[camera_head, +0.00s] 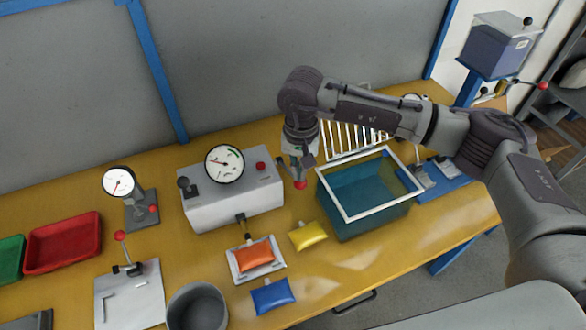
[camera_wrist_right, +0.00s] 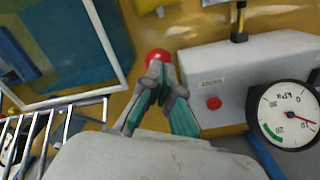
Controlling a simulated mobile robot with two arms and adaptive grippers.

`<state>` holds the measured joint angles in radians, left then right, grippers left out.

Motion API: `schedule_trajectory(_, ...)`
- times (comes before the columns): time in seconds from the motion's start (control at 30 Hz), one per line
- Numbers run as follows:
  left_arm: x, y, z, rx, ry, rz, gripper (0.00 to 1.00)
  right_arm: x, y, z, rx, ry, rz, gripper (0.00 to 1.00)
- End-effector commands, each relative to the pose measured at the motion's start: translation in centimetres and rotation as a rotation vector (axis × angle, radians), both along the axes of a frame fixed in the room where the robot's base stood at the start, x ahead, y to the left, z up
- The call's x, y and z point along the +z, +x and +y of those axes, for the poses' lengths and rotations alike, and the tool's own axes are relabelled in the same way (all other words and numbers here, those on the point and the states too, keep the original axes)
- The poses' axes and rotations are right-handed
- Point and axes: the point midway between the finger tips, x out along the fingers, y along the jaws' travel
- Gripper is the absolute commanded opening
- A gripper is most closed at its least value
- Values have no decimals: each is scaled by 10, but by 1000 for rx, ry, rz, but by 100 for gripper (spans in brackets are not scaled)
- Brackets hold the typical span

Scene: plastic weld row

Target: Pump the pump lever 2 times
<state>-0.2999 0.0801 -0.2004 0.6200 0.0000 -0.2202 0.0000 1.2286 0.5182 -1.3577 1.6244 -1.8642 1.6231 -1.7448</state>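A red ball knob (camera_head: 300,184) shows right at the tips of my right gripper (camera_head: 301,172), between the grey gauge box and the blue tank. In the right wrist view the same red knob (camera_wrist_right: 158,57) lies just past the fingertips (camera_wrist_right: 160,77). The fingers are drawn together with no clear gap, touching or nearly touching the knob. I cannot tell whether this knob belongs to the pump lever. My left gripper is not in view.
The grey gauge box (camera_head: 235,203) stands close left of the gripper, the open blue tank (camera_head: 345,217) close right, with a white rack (camera_head: 358,135) behind. Orange, yellow and blue pouches lie in front. Other red-knobbed levers stand at left (camera_head: 120,236) and far right (camera_head: 543,86).

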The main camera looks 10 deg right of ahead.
Motion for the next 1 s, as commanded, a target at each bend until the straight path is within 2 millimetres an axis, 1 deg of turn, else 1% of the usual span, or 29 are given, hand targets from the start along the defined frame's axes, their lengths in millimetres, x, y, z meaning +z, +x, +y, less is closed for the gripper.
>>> schedule_trajectory(0.03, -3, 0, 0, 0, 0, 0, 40, -3, 0, -1, -1, -1, -2, 0)
schedule_trajectory(0.37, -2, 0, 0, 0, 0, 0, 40, -3, -1, -1, -1, -1, -1, 0)
schedule_trajectory(0.47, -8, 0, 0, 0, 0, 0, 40, -8, -2, -1, -1, -1, 0, 0)
schedule_trajectory(0.8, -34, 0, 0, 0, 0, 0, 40, -33, -13, -3, 0, -1, -1, 0)
schedule_trajectory(1.0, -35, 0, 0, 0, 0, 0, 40, -33, -15, -4, -1, -1, -1, 0)
